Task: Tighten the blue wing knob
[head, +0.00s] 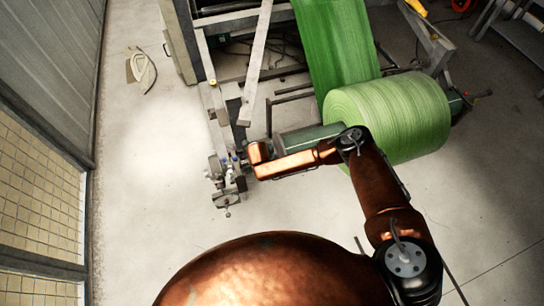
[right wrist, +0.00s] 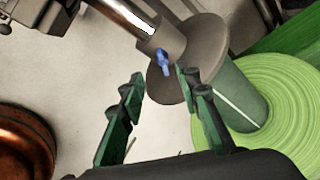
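The blue wing knob (right wrist: 163,62) shows in the right wrist view on a grey collar (right wrist: 166,40) around a shiny shaft. My right gripper (right wrist: 161,82) is open, with one dark green finger on each side of the picture. The knob appears between and just beyond the fingertips, and the right fingertip is close to it. I see no contact. In the head view my right arm reaches in from the right to the shaft end, where small blue spots (head: 235,159) show; the fingers are hard to make out there. My left gripper is out of view.
A grey disc (right wrist: 200,75) sits beside the collar. A large green roll (head: 390,115) stands behind my right arm, with green web (head: 335,40) running up from it. A steel frame (head: 215,100) stands at the shaft end. The floor to the left is mostly clear.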

